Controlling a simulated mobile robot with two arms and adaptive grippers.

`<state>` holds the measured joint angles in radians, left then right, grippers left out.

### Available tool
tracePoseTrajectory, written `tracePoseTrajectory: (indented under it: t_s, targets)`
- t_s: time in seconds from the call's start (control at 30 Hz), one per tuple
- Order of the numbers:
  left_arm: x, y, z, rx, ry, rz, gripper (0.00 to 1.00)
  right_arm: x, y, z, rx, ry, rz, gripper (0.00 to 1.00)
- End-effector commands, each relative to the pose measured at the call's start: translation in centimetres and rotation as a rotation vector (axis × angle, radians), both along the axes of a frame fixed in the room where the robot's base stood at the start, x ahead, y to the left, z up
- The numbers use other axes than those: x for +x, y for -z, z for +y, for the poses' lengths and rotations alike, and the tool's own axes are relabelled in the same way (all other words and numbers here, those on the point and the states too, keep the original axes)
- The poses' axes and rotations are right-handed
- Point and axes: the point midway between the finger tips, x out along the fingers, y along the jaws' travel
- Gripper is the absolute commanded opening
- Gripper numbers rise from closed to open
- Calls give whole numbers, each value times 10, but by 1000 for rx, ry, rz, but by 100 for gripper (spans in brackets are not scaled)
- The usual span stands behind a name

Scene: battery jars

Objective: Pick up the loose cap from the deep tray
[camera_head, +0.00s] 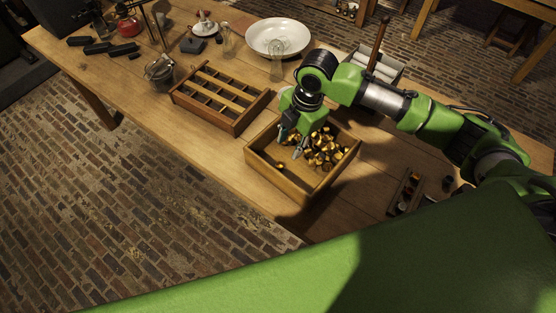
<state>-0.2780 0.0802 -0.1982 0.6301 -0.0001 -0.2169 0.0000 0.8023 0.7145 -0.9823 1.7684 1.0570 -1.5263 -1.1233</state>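The deep tray (288,187) is a square wooden box near the table's front edge. It holds a heap of brass-coloured caps (327,150) in its far right part. One loose cap (279,166) lies apart from the heap, on the tray's left floor. My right gripper (290,147) points down over the tray, its fingers spread and apart. It is between the loose cap and the heap, nearer the tray's back left side. I see nothing between its fingers. The exact height of the fingertips is hard to tell. My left gripper is not in view.
A divided wooden rack (232,128) stands just left of the tray. Behind are a white bowl (277,32), a glass vessel (276,68) and a metal-topped jar (160,71). A small box (405,192) lies to the right. The tray's walls stand around the caps.

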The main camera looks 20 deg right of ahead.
Motion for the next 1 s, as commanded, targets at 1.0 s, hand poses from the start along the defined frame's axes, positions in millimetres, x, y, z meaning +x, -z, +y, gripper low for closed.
tracePoseTrajectory:
  t_s: [1.0]
  targets:
    - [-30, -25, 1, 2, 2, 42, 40, 9, 105, 21, 1, 0, -2, 34]
